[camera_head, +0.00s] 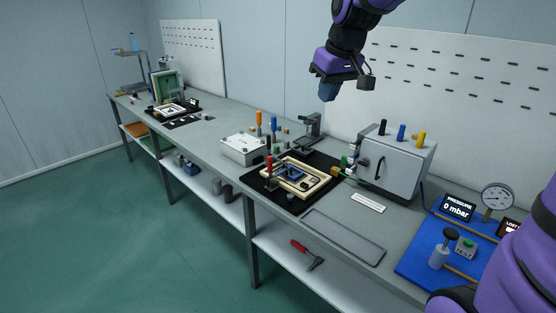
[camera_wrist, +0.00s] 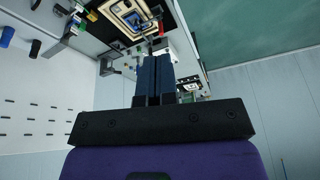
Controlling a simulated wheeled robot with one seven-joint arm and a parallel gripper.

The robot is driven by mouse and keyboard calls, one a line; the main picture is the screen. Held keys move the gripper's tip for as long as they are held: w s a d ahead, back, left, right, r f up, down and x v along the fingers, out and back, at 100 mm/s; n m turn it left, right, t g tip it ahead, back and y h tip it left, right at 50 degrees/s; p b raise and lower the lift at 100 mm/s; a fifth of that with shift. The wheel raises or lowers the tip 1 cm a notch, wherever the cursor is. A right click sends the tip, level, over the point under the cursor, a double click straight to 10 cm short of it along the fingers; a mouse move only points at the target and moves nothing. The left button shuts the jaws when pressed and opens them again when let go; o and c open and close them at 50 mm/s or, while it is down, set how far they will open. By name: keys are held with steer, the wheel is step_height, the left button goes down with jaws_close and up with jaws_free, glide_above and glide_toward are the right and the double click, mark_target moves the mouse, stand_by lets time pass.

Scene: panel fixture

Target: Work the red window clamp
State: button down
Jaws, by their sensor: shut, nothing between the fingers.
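A small upright red-handled clamp (camera_head: 269,167) stands at the left edge of a cream frame fixture (camera_head: 316,178) with a blue part inside it. The fixture lies on a black mat (camera_head: 264,185) on the workbench. A thin red piece also shows near the fixture in the wrist view (camera_wrist: 161,28); I cannot tell the clamp's exact lever position. My gripper (camera_head: 328,92) is shut and empty, high above the back of the bench and well apart from the clamp. Its two blue fingers lie together in the wrist view (camera_wrist: 153,77).
A grey box (camera_head: 396,163) with a black handle and coloured knobs stands right of the fixture. A white box (camera_head: 243,149) and several coloured upright handles stand to its left and behind. A blue mat (camera_head: 418,262) holds a gauge and displays. An empty grey tray (camera_head: 343,237) lies in front.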

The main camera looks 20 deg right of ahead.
steer(key=w+d+f+n+y, duration=0.1)
steer(key=w+f, duration=0.5)
steer(key=w, duration=0.3)
steer(key=w+d+f+y, duration=0.1)
steer(key=w+f+y, duration=0.1)
steer(key=w+f, duration=0.5)
steer(key=w+d+f+y, duration=0.1)
steer(key=w+d+f, duration=0.2)
steer(key=w+f, duration=0.4)
steer(key=w+d+f+y, duration=0.2)
steer(key=w+f, duration=0.6)
glide_toward(270, 167)
steer(key=w+a+f, duration=0.2)
steer(key=w+f, duration=0.1)
steer(key=f, duration=0.2)
steer(key=shift+w, duration=0.35)
steer(key=shift+a+h, duration=0.1)
steer(key=shift+h, duration=0.2)
steer(key=shift+s+a+t+h, duration=0.1)
steer(key=shift+a+t+h, duration=0.05)
steer(key=shift+t+h, duration=0.2)
